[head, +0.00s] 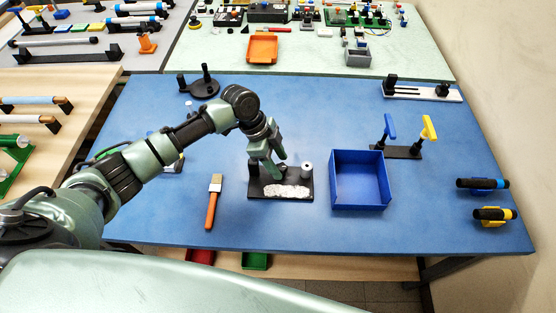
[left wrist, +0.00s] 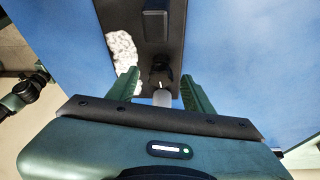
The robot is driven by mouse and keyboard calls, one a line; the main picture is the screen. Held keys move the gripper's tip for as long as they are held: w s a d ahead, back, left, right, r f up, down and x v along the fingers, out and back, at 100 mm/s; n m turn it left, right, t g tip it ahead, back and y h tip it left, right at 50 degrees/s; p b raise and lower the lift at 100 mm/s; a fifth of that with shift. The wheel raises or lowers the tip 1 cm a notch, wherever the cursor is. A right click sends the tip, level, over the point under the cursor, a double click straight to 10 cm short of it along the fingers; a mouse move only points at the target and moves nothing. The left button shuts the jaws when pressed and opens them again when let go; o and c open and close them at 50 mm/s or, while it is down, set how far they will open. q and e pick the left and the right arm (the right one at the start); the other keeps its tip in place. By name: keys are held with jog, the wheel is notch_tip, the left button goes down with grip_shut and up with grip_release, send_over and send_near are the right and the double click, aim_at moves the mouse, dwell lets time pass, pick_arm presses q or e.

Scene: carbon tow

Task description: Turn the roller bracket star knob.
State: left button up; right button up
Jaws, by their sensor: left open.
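My left gripper (head: 270,165) is open above the left part of a black bracket base (head: 256,191) on the blue table. In the left wrist view the two green fingers (left wrist: 160,92) stand apart, either side of a small dark knob-like part (left wrist: 162,84) with a pale cylinder (left wrist: 162,98) beside it. I cannot tell whether the fingers touch it or make out a star shape. In the head view the gripper hides the knob-like part. My right gripper is not in view.
A brush (head: 213,200) lies left of the base. A blue bin (head: 360,165) stands close on the right, with a stand of blue and yellow handles (head: 397,152) behind it. A slotted white plate (head: 421,91) lies at the back right. The table's front strip is clear.

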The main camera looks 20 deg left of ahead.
pick_arm(q)
jog(key=shift+c, duration=0.5)
grip_shut()
jog(key=shift+r+p, duration=0.1)
jog(key=shift+p, duration=0.2)
jog(key=n+p, duration=0.1)
jog(key=n+t+p, duration=0.1)
jog(key=p, duration=0.1)
jog(key=n+p, duration=0.1)
jog(key=n, duration=0.1)
jog(key=shift+s+r+y+p, duration=0.15)
jog(key=shift+s+y+p, duration=0.15)
jog(key=shift+p, duration=0.1)
jog(key=shift+n+t, duration=0.3)
jog(key=shift+w+f, duration=0.15)
jog(key=shift+f, duration=0.1)
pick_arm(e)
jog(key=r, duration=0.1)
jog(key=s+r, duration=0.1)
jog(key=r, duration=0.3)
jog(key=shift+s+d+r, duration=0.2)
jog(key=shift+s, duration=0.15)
